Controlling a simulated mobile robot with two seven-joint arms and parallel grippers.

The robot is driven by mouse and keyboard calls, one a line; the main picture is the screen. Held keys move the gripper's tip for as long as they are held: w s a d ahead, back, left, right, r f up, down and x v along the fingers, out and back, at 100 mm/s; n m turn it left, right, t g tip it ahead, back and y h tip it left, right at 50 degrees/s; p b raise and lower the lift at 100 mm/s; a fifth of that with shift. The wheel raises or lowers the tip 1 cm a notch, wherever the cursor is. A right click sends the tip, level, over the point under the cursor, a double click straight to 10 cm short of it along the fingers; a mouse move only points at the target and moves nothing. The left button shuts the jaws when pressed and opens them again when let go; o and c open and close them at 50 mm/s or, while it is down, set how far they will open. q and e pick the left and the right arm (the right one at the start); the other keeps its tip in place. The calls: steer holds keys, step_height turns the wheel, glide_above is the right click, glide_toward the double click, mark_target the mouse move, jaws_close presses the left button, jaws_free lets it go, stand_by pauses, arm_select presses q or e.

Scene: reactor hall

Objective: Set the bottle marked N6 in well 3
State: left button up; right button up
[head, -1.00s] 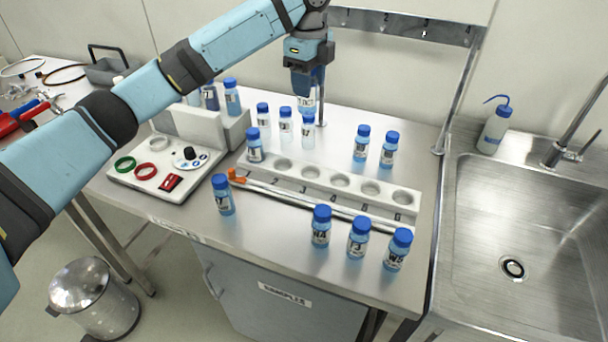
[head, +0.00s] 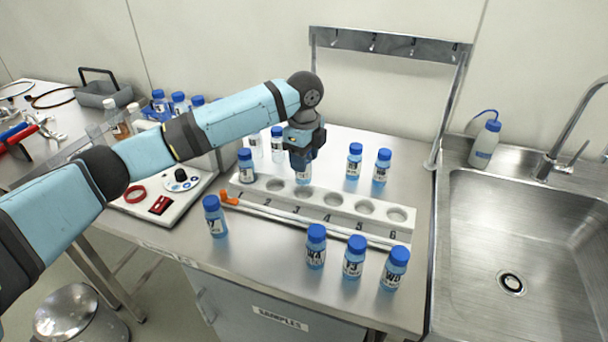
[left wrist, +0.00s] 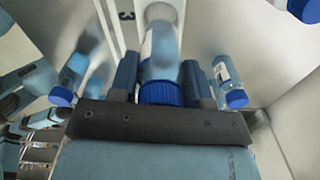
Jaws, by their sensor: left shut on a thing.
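My left gripper (head: 303,158) is shut on a blue-capped bottle (head: 303,175) and holds it upright at the rack. Its marking is too small to read in the head view. In the left wrist view the bottle (left wrist: 160,65) sits between the fingers, cap toward the camera, and the rack's printed 3 shows beside it. The white rack (head: 318,203) has a row of numbered wells. Well 3 (head: 303,193) shows open right at the front of the held bottle's base; I cannot tell whether they touch. Well 1 holds a bottle (head: 245,165). My right gripper is not in view.
An orange-tipped rod (head: 310,228) lies along the rack's front. A sink (head: 520,240) is at the right, a control panel (head: 160,195) at the left.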

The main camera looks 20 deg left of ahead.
arm_select(q)
step_height(320, 180, down, 5)
steer(key=shift+f, duration=0.1)
stand_by(0.3)
steer(key=o, duration=0.9)
steer(key=shift+f, duration=0.15)
steer(key=shift+o, duration=0.2)
step_height(320, 180, up, 12)
steer(key=shift+r, duration=0.2)
